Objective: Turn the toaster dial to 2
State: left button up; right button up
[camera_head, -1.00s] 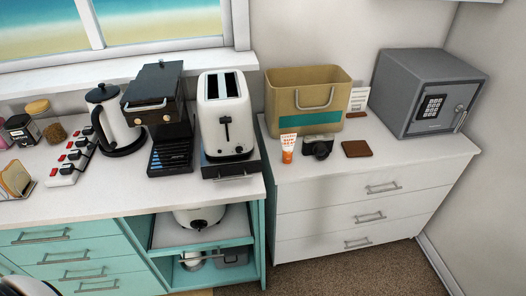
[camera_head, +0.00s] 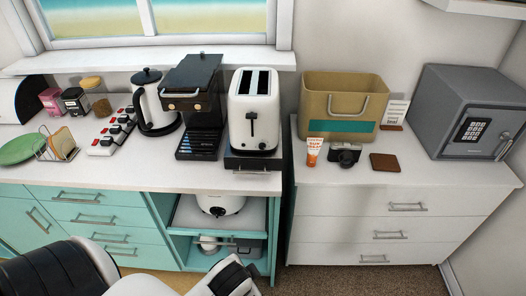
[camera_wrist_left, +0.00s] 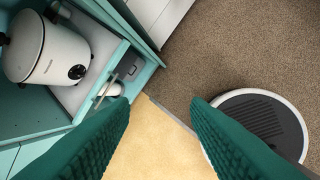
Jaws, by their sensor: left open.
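The white toaster (camera_head: 242,108) stands upright on the counter in the head view, with two dark slots on top. A dark lever (camera_head: 252,118) shows on its front. A small dark spot low on the front may be the dial, but its marks are too small to read. My left arm comes in along the bottom of the head view, below the counter and well short of the toaster. In the left wrist view, my left gripper (camera_wrist_left: 160,104) has its two green fingers wide apart with nothing between them, over the floor. My right gripper is not in view.
A tan bin (camera_head: 340,92), sunscreen tube (camera_head: 313,152) and camera (camera_head: 345,154) sit on the right cabinet. Below the counter is an open shelf with a white cooker (camera_wrist_left: 45,48). A round device (camera_wrist_left: 262,118) lies on the floor.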

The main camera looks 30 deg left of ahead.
pick_arm(q)
jog(key=w+a+r+m+t+y, duration=0.2)
jog(key=w+a+r+m+y, duration=0.1)
jog(key=w+m, duration=0.15)
jog(key=w+a+r+m+t+y, duration=0.2)
jog(key=w+a+m, duration=0.15)
jog(key=w, duration=0.25)
jog(key=m+t+y, duration=0.4)
jog(key=m+t, duration=0.2)
jog(key=m, duration=0.5)
send_near(262, 147)
jog(key=p+x, duration=0.2)
jog(key=x, duration=0.6)
jog(key=shift+f, duration=0.1)
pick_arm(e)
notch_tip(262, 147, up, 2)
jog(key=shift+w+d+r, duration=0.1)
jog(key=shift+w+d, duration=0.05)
pick_arm(q)
jog(key=shift+d, duration=0.1)
jog(key=shift+c, duration=0.5)
grip_shut()
